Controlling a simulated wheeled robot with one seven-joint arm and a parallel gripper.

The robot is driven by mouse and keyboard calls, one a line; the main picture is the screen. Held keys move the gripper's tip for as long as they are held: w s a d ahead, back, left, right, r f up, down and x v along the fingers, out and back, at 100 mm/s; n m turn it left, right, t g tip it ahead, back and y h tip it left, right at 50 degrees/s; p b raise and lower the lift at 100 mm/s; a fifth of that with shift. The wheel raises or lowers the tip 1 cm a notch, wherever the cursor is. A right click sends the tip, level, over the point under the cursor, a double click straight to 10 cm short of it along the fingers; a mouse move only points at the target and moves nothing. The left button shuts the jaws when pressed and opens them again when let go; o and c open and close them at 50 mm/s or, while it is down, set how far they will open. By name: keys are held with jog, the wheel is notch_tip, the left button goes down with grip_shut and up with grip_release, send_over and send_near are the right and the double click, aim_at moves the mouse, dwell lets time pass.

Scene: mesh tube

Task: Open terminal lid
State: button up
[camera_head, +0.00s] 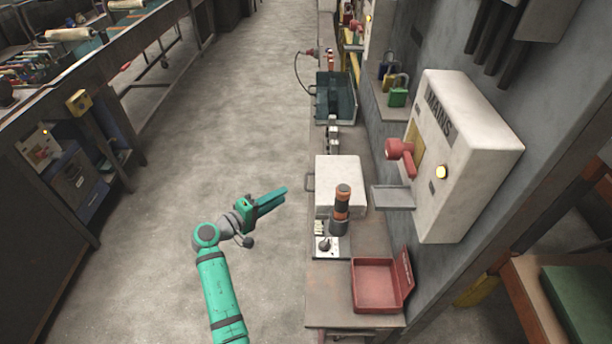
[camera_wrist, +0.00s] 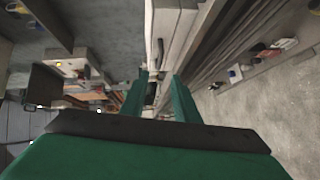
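A white box with a flat closed top (camera_head: 340,178) stands on the bench; I take this top for the terminal lid. A thin handle (camera_head: 310,181) is on its left side. My gripper (camera_head: 284,191) is left of the box, over the floor side, pointing at it and apart from the handle. In the wrist view the picture is turned, and the white box (camera_wrist: 172,28) is ahead with the dark handle (camera_wrist: 160,50) roughly in line with the gap. My two green fingers (camera_wrist: 159,88) stand apart with nothing between them.
An orange and black cylinder (camera_head: 342,203), a small switch plate (camera_head: 326,247) and an open red case (camera_head: 378,294) sit nearer on the bench. A MAINS cabinet (camera_head: 462,140) with a red lever (camera_head: 402,154) and a grey shelf (camera_head: 393,198) is at right. The left aisle is clear.

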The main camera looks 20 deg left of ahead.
jog(key=x, duration=1.1)
jog(key=shift+s, duration=0.1)
grip_shut()
